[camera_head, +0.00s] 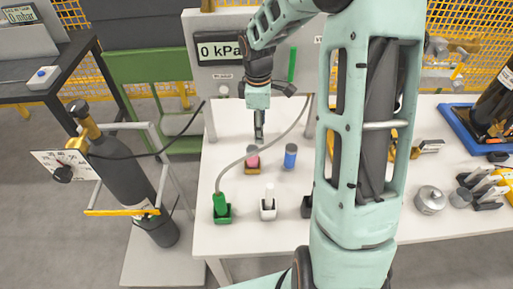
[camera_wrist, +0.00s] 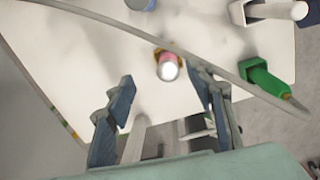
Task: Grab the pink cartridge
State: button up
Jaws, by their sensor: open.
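The pink cartridge (camera_head: 252,156) stands upright in a small brown-yellow holder (camera_head: 252,170) on the white table. In the wrist view the pink cartridge (camera_wrist: 168,66) shows from above with a pale round top. My gripper (camera_head: 259,135) is above and behind it in the head view, pointing down. In the wrist view my gripper (camera_wrist: 166,88) is open and empty, its two fingers wide apart. The cartridge appears just beyond the fingertips, between their lines, with no visible contact.
A blue cartridge (camera_head: 290,156) stands to the right. A white one (camera_head: 269,194) and a green one (camera_head: 220,203) stand in front. A grey hose (camera_head: 232,165) arcs past the pink cartridge and crosses the wrist view (camera_wrist: 190,48). A gas cylinder (camera_head: 122,170) is at left.

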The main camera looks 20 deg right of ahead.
aim_at(252, 148)
jog(key=shift+a+f+n+g+y, duration=0.15)
jog(key=shift+a+n, duration=0.15)
jog(key=shift+a, duration=0.25)
jog(key=shift+a+f+n+g+y, duration=0.15)
jog(key=shift+a+n, duration=0.15)
jog(key=shift+a, duration=0.25)
notch_tip(252, 148, down, 6)
jog(key=shift+a+r, duration=0.15)
jog(key=shift+r, duration=0.1)
jog(key=shift+w+f+p, duration=0.2)
jog(key=shift+f, duration=1.2)
jog(key=shift+w+f+p, duration=0.15)
jog(key=shift+f, duration=1.25)
jog(key=shift+c, duration=0.5)
jog(key=c, duration=1.2)
jog(key=shift+r, duration=0.1)
jog(key=shift+c, duration=0.2)
